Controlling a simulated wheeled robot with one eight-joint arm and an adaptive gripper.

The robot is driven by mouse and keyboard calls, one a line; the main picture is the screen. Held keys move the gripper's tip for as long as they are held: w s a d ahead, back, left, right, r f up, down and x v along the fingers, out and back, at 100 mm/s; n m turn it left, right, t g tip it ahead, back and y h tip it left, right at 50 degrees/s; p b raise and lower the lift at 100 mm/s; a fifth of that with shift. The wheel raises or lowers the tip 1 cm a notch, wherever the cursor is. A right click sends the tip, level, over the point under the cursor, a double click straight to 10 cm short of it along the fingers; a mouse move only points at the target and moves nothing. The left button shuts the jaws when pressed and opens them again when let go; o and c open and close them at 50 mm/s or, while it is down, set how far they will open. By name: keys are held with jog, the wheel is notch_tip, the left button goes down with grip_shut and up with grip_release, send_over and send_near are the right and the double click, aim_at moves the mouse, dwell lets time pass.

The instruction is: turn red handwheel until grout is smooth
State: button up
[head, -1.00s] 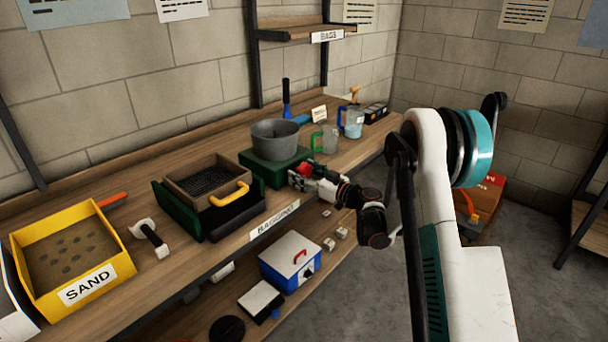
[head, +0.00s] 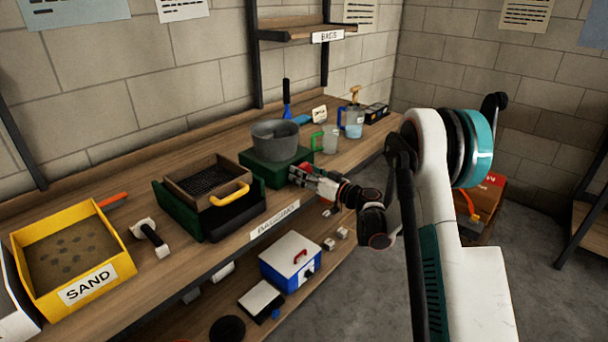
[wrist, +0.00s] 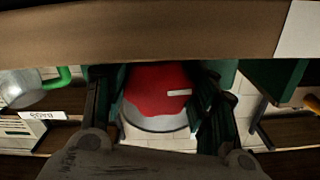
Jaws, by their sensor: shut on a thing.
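The red handwheel (wrist: 155,88) shows in the wrist view between the two dark fingers of my gripper (wrist: 160,105). My gripper is shut on it. In the head view my gripper (head: 298,174) reaches the front of the green mixer base (head: 252,168), and the handwheel is mostly hidden behind the fingers there. The grey mixing bowl (head: 274,147) stands upright on the green base. The grout inside the bowl cannot be made out at this angle.
A sieve box with a yellow handle (head: 229,194) stands left of the mixer. A yellow sand bin (head: 128,265) is at the far left. A clear jug with a green handle (head: 330,140) and a blue-handled jug (head: 354,128) stand to the right. A blue box (head: 282,270) is on the lower shelf.

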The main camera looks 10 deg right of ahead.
jog(key=o, duration=1.1)
jog(key=shift+c, duration=0.2)
jog(key=v, duration=1.2)
